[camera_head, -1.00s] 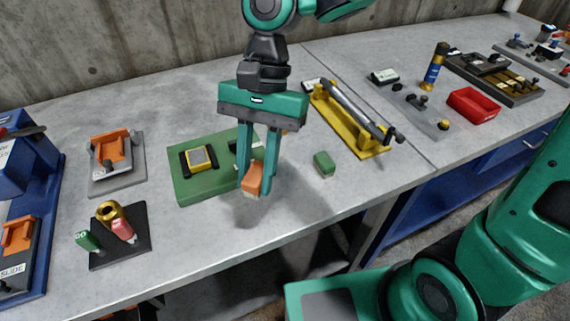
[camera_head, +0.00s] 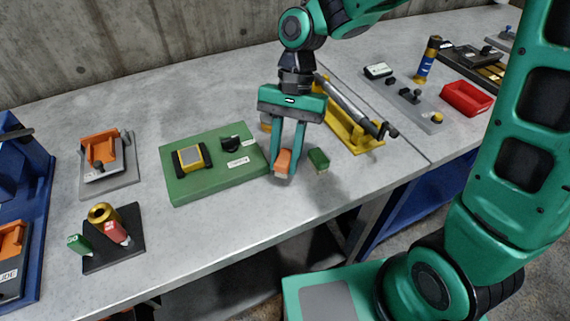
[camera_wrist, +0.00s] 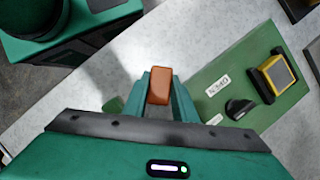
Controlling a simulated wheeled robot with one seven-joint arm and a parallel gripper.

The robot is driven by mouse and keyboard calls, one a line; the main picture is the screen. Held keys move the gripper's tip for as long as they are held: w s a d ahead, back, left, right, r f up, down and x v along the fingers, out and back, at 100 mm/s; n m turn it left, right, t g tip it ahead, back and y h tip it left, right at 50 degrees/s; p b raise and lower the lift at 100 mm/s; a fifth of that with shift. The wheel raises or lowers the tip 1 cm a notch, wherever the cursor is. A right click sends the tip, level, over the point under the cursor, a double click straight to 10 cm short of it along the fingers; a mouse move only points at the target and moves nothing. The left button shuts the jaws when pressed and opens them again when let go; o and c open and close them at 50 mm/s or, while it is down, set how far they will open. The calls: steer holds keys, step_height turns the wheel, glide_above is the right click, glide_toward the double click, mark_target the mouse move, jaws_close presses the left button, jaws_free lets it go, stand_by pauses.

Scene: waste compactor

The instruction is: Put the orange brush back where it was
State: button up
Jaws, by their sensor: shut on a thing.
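The orange brush (camera_head: 283,161) is a small block with an orange top and pale bristles below. My gripper (camera_head: 287,165) is shut on it and holds it upright between the two green fingers, over the worktop between the green board and the green brush. In the wrist view the orange brush (camera_wrist: 160,86) sits between the fingertips. The green brush (camera_head: 318,160) stands on the grey worktop just right of my gripper. I cannot tell for sure whether the orange brush touches the worktop.
A green board (camera_head: 205,190) with a yellow-framed device (camera_head: 190,158) and black knob (camera_head: 230,144) lies to the left. A yellow stand with a grey cylinder (camera_head: 345,108) is behind right. The worktop's front edge is close.

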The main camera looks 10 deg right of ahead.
mark_target(286, 170)
steer(key=shift+f, duration=1.65)
steer(key=shift+f, duration=0.2)
steer(key=o, duration=0.7)
steer(key=shift+s+f, duration=0.1)
steer(key=shift+d+f, duration=0.1)
steer(key=v, duration=1.2)
steer(key=shift+r, duration=0.4)
